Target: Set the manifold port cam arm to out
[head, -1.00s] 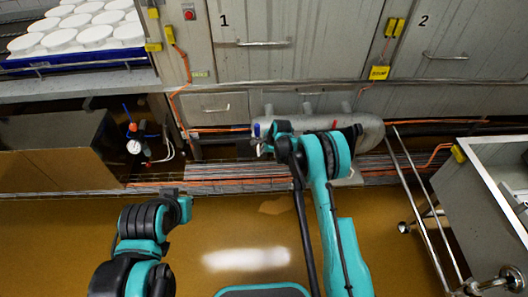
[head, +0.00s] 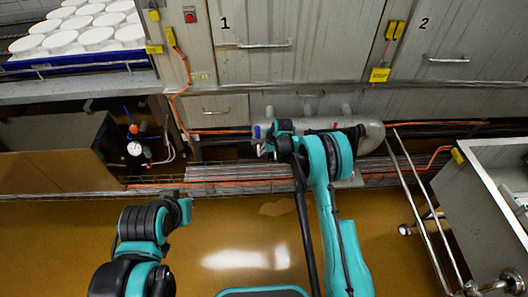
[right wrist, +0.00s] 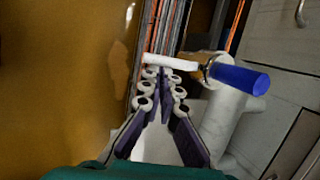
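The grey horizontal manifold cylinder (head: 372,131) lies below the cabinets in the head view, partly hidden by my right arm. A blue handle (head: 257,131) shows at its left end. In the right wrist view the blue handle (right wrist: 240,78) joins a metal fitting, with a white bar (right wrist: 170,60) pointing left from it. Which piece is the cam arm is not certain. My right gripper (right wrist: 162,76) has its fingertips together just below the white bar. Touching or a small gap cannot be told. It is small in the head view (head: 264,147). My left arm shows without visible fingers.
Orange pipes (head: 230,184) run along the floor edge. A gauge and valve assembly (head: 134,147) stands at left. A shelf with white moulds in a blue tray (head: 125,58) is at upper left. A metal cart (head: 462,195) with rails stands at right. Brown floor is open in front.

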